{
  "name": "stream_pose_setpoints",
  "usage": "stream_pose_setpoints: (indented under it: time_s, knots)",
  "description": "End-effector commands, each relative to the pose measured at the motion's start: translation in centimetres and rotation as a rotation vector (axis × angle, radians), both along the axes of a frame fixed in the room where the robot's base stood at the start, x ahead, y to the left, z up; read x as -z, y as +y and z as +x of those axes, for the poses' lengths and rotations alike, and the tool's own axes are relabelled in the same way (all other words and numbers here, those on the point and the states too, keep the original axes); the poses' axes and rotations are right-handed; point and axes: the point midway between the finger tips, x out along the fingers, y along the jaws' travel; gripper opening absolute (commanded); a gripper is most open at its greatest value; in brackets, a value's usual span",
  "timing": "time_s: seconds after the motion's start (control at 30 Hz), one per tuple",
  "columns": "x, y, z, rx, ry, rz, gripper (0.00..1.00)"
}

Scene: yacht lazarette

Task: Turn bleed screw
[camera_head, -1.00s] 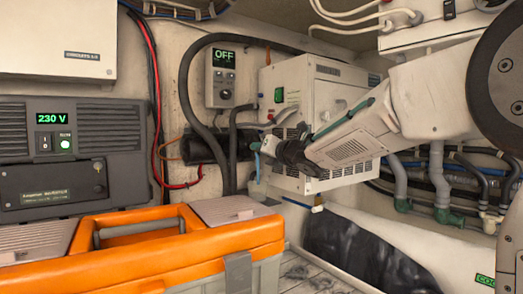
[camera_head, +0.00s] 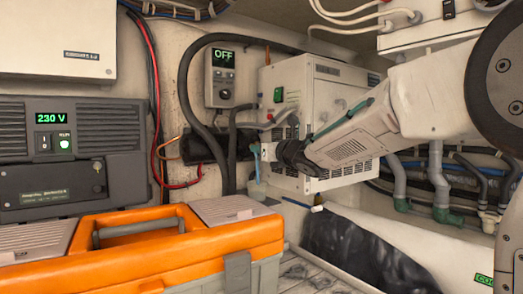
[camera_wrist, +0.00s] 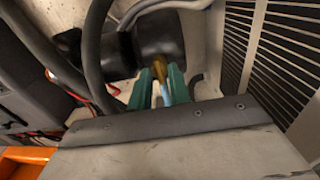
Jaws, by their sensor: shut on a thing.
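The bleed screw (camera_wrist: 160,68) appears as a small brass-coloured piece at the dark cylinder's end, in the upper middle of the wrist view. My gripper (camera_wrist: 161,84) has its two green fingers on either side of it and is shut on it. A light blue piece (camera_wrist: 167,94) shows between the fingers; I cannot tell what it belongs to. In the head view my gripper (camera_head: 256,153) is at the right end of the black cylinder (camera_head: 200,149), left of the white vented box. The screw itself is hidden there by the fingers.
The white vented box (camera_head: 305,90) stands close beside my gripper. A black hose (camera_head: 190,90) curves above the cylinder. An orange-topped toolbox (camera_head: 150,251) fills the lower left. A control panel reading OFF (camera_head: 223,78) is on the wall above.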

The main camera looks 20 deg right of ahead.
Motion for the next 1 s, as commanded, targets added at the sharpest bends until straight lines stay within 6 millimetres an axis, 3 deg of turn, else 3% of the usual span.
stream_pose_setpoints:
  time_s: [0.23, 0.27, 0.33, 0.67, 1.0]
  knots:
    - [0.4, 0.1, 0.0, -0.001, 0.008, -0.002, 0.0]
    - [0.5, 0.1, 0.0, -0.001, 0.008, -0.002, 0.22]
    - [0.4, 0.0, 0.0, 0.0, 0.007, 0.0, 0.41]
    - [0.1, -0.1, -0.3, 0.0, 0.003, 0.0, 0.41]
    - [0.1, -1.7, -5.3, 0.002, 0.003, -0.002, 0.41]
